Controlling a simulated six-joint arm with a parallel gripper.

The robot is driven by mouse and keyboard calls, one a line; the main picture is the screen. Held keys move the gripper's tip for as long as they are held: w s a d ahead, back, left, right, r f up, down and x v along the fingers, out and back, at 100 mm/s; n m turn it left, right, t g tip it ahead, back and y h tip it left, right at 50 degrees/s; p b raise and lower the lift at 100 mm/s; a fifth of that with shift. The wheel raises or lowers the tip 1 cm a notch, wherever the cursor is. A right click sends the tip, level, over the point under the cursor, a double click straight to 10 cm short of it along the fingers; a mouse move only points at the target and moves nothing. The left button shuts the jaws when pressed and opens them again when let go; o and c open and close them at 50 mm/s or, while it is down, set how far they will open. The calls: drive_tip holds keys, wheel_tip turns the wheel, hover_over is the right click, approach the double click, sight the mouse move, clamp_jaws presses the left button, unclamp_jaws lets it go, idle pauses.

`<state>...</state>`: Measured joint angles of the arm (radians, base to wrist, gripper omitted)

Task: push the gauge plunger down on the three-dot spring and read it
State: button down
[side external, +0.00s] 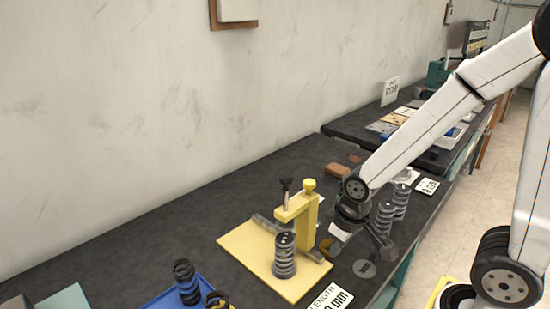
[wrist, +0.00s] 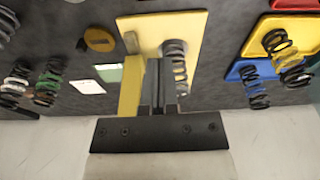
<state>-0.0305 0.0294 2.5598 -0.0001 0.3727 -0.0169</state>
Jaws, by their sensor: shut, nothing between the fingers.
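The gauge is a yellow stand (side external: 310,218) with an arm reaching left, on a pale yellow board (side external: 240,245). Its plunger (side external: 286,184) has a dark knob standing raised above the arm. A grey coil spring (side external: 285,262) stands upright on the board beneath the plunger; pale marks show on its dark top, but I cannot count them. It also shows in the wrist view (wrist: 177,65), with the yellow stand (wrist: 130,92). My gripper (wrist: 155,68) is shut and empty. In the side view my gripper (side external: 345,228) is right of the stand, partly hidden by the wrist. No reading is legible.
Other grey springs (side external: 384,218) stand to the right of my gripper. A blue tray (side external: 170,302) with dark springs is at the front left. A white length card (side external: 331,298) lies at the front edge. The bench behind the board, towards the wall, is largely clear.

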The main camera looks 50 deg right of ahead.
drive_tip(key=w+a+m+g, duration=0.4)
drive_tip(key=w+a+m, duration=0.2)
drive_tip(key=w+a, duration=0.15)
drive_tip(key=w+a+r+m+t, duration=0.1)
drive_tip(key=w+a+r+m, duration=0.1)
drive_tip(key=w+r+m, duration=0.5)
wheel_tip(320, 180, up, 23)
drive_tip(key=m+t, duration=0.1)
drive_tip(key=m, duration=0.5)
hover_over(286, 176)
drive_tip(key=shift+w+f, duration=0.1)
drive_tip(key=shift+f, duration=0.15)
wheel_tip(286, 176, down, 14)
drive_tip(key=shift+r, duration=0.1)
